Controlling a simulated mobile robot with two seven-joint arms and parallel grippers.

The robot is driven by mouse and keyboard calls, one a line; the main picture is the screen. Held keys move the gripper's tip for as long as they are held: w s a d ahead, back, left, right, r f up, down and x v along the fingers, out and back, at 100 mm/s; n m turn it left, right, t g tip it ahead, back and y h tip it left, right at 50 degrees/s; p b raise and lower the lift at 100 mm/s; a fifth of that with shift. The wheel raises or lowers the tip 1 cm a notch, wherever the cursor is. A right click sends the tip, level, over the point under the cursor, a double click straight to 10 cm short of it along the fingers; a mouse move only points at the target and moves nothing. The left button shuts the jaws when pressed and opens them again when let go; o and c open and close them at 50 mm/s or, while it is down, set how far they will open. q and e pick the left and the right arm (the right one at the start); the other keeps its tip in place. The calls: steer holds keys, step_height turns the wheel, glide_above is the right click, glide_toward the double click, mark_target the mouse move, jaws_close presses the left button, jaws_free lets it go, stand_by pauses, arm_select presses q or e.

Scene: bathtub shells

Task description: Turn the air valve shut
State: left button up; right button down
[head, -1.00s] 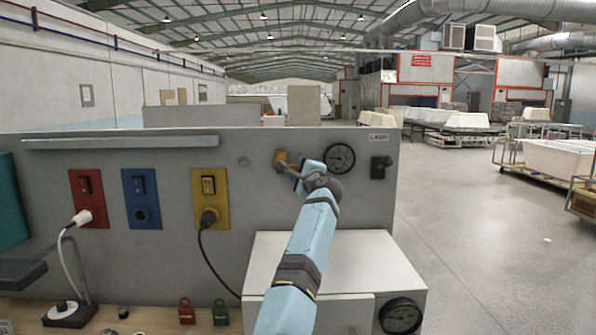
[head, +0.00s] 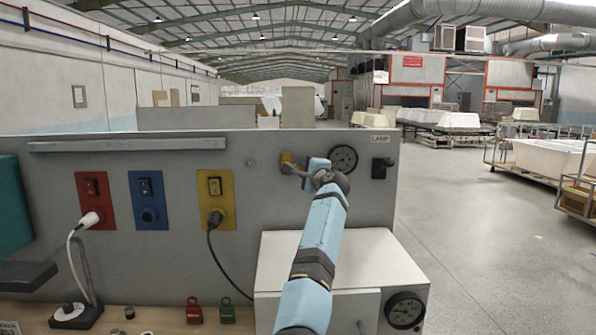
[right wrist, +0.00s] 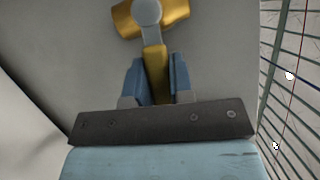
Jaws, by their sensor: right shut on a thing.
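The air valve is a brass body (head: 287,159) on the grey panel, left of the round gauge. In the right wrist view its brass body (right wrist: 178,12) and grey hub sit at the top, with a yellow lever (right wrist: 155,68) running down from the hub. My right gripper (right wrist: 155,82) is shut on that lever, one blue finger on each side. In the head view my right gripper (head: 303,170) reaches the valve, and my arm and wrist hide part of it. My left gripper is not in view.
A gauge (head: 343,158) and a black lamp switch (head: 381,167) sit right of the valve. Red, blue and yellow socket plates (head: 215,185) are to the left. A white box (head: 345,252) stands below my arm. Red and green padlocks (head: 227,311) are on the bench.

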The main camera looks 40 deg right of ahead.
steer(key=shift+a+r+n+p, duration=0.1)
steer(key=shift+r+n+p, duration=0.4)
steer(key=shift+r+p, duration=0.25)
steer(key=shift+n+g, duration=0.3)
steer(key=c, duration=1)
jaws_free()
steer(key=shift+f, duration=0.1)
steer(key=shift+w+f, duration=0.1)
